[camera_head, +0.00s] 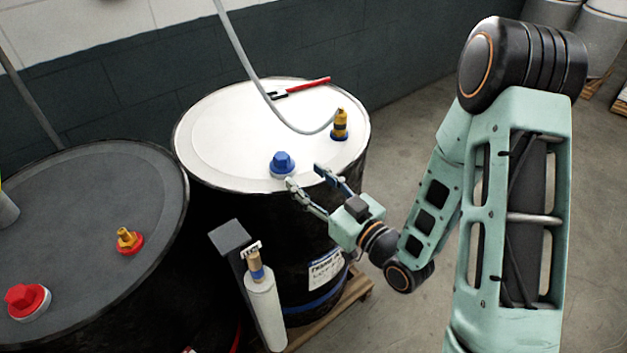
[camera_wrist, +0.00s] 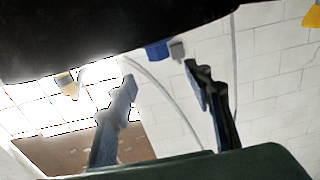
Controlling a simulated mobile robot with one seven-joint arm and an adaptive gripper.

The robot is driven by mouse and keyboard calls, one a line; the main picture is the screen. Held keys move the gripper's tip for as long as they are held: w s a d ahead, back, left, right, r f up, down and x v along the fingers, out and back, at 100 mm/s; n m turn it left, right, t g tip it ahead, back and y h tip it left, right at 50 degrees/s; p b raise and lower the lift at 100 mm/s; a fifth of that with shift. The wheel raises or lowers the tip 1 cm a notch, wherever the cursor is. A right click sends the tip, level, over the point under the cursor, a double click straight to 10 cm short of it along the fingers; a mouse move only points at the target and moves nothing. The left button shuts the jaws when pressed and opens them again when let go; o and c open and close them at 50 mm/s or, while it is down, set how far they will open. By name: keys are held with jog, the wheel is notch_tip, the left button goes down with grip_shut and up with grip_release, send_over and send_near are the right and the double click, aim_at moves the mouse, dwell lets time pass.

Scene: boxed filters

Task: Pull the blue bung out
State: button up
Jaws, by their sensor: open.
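The blue bung (camera_head: 282,163) sits upright in the near side of the white lid of a black drum (camera_head: 225,125). My gripper (camera_head: 305,176) is open at the near rim of that lid, just right of and nearer than the bung. Its fingers are apart, with nothing between them. In the wrist view, my gripper's two fingers (camera_wrist: 163,82) are spread. A blue piece, seemingly the bung (camera_wrist: 158,49), shows beyond them at the edge of a dark mass. I see no contact between the fingers and the bung.
A yellow fitting (camera_head: 340,125) with a grey hose (camera_head: 250,70) and a red-handled tool (camera_head: 300,88) are on the white lid. A grey-lidded drum (camera_head: 75,200) with a red bung (camera_head: 27,300) stands left. A white cylinder (camera_head: 264,310) stands in front.

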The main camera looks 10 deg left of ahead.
aim_at(281, 155)
jog(key=w+a+b, duration=0.1)
jog(key=b, duration=0.2)
jog(key=shift+f, duration=0.35)
jog(key=a+b, duration=0.1)
jog(key=b, duration=0.3)
jog(key=shift+w+r+b, duration=0.1)
jog(key=shift+w+b, duration=0.2)
jog(key=shift+w, duration=0.05)
jog(key=x, duration=0.2)
jog(key=p+x, duration=0.1)
jog(key=x, duration=0.1)
jog(key=p+x, duration=0.1)
jog(key=x, duration=0.2)
jog(key=shift+r, duration=0.3)
jog(key=shift+w+a+f, duration=0.1)
jog(key=shift+w+a, duration=0.25)
jog(key=shift+c, duration=0.5)
jog(key=c, duration=1.1)
jog(key=shift+c, duration=0.2)
jog(key=shift+r+p, duration=0.5)
jog(key=shift+r, duration=0.4)
